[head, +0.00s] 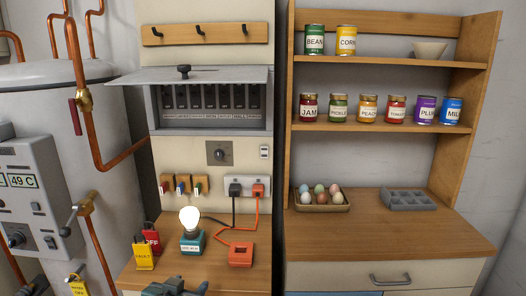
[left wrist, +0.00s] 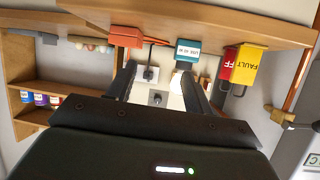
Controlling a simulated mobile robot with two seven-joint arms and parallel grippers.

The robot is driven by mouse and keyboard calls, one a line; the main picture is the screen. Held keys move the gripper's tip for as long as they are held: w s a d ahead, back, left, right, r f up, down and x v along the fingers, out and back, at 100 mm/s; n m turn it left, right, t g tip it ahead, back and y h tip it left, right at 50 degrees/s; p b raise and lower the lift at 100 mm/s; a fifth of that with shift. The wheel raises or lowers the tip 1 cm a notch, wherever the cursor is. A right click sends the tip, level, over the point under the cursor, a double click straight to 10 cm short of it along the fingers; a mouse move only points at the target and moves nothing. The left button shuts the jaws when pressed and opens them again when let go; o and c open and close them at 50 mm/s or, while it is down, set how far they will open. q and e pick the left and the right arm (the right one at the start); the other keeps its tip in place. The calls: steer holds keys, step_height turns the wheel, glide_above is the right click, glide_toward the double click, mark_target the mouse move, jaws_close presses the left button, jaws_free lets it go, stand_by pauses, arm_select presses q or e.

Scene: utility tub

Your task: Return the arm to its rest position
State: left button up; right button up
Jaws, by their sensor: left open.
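My left gripper (head: 174,288) shows at the bottom edge of the head view, in front of the wooden bench (head: 210,284). Most of my left arm is out of frame. In the left wrist view its two dark fingers (left wrist: 158,72) stand apart with nothing held between them. That view is upside down, with the bench top along its upper part. A lit bulb (head: 190,217) on a teal base (head: 192,243) stands on the bench beyond the gripper. My right gripper is not in view.
An orange box (head: 240,255) with a cord is right of the teal base. Yellow FAULT (head: 144,257) and red (head: 152,241) tagged padlocks stand left. The breaker cabinet's lid (head: 190,75) juts out above. An egg tray (head: 322,207) and grey holder (head: 406,199) are on the right counter.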

arm_select(q)
steer(key=s+d+f+g, duration=0.1)
steer(key=s+f, duration=0.6)
steer(key=s, duration=0.5)
steer(key=s+d+f+g+h, duration=0.1)
steer(key=s+f, duration=0.7)
steer(key=s, duration=0.3)
steer(key=shift+s+d+f+m, duration=0.25)
steer(key=shift+s+m, duration=0.05)
steer(key=shift+s, duration=0.1)
